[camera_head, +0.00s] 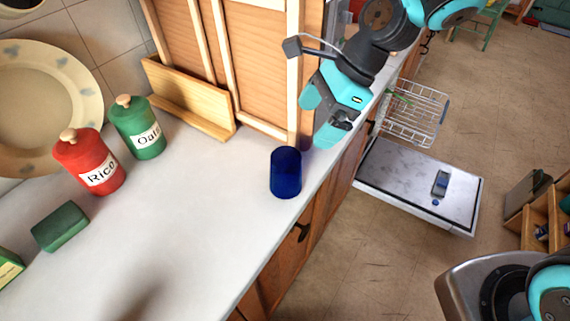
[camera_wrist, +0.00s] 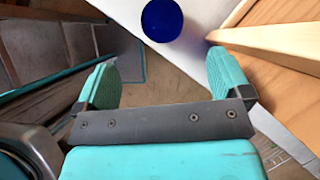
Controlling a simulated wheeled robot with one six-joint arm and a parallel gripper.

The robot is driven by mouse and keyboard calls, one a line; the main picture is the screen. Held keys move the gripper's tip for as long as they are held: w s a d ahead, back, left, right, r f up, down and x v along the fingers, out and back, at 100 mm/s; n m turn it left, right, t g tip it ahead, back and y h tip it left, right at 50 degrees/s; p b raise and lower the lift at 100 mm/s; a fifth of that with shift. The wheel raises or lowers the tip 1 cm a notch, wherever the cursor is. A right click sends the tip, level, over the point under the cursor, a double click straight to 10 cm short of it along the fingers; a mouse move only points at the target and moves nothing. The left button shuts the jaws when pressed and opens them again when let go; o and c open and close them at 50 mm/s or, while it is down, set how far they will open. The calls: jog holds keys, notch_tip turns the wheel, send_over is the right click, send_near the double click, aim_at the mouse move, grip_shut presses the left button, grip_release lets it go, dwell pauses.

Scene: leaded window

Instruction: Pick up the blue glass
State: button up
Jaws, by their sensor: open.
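The blue glass (camera_head: 286,173) stands upright on the white counter near its front edge in the head view. In the wrist view the blue glass (camera_wrist: 162,20) shows from above as a dark blue round shape at the top, partly cut off by the frame edge. My gripper (camera_head: 326,116) is above and to the right of the glass in the head view, apart from it. In the wrist view my gripper's two teal fingers (camera_wrist: 160,75) are spread wide with nothing between them, and the glass lies beyond their tips.
A wooden cabinet (camera_head: 262,60) rises just behind the glass, beside my gripper. A red canister (camera_head: 88,160), a green canister (camera_head: 138,128) and a green block (camera_head: 61,227) stand left on the counter (camera_head: 200,220). An open dishwasher door (camera_head: 415,185) is right. The counter around the glass's left is clear.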

aim_at(289, 155)
jog(key=x, duration=0.6)
jog(key=shift+a+f+p, duration=0.1)
jog(key=shift+p, duration=0.25)
jog(key=shift+d+p+x, duration=0.2)
jog(key=shift+p+x, duration=0.65)
jog(key=shift+x, duration=2)
jog(key=shift+w+f, duration=0.15)
jog(key=shift+w, duration=0.1)
jog(key=c, duration=1.2)
